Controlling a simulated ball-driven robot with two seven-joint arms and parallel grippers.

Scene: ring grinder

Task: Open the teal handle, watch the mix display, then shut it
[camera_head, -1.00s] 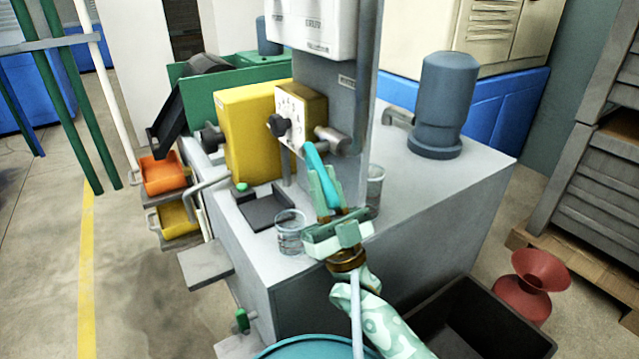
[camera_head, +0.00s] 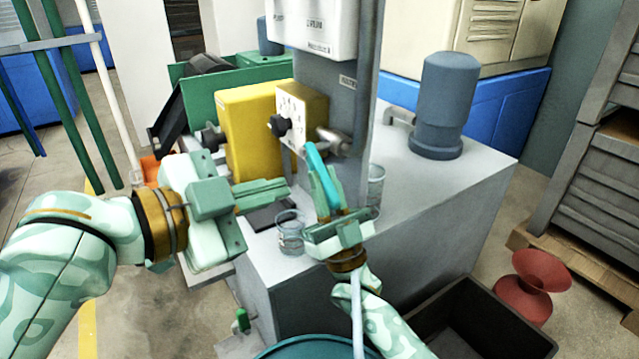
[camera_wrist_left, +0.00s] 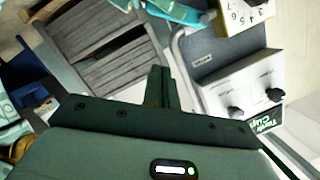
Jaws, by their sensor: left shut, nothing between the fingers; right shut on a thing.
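The teal handle (camera_head: 320,170) slants down from a grey metal fitting at the front of the machine's column. My right gripper (camera_head: 325,192) is shut on the handle, its fingers on either side of the lower part. My left gripper (camera_head: 286,188) is shut and empty, its fingers pointing right towards the handle, just left of it and apart from it. In the left wrist view its closed fingers (camera_wrist_left: 160,85) show in the middle. A white box (camera_head: 312,28) with small lettering is at the column's top. I cannot tell which part is the mix display.
A yellow box (camera_head: 250,130) with a numbered white dial panel (camera_head: 289,118) and black knob stands behind my left gripper. A clear beaker (camera_head: 290,228) stands just below its fingers; another (camera_head: 375,185) is right of the handle.

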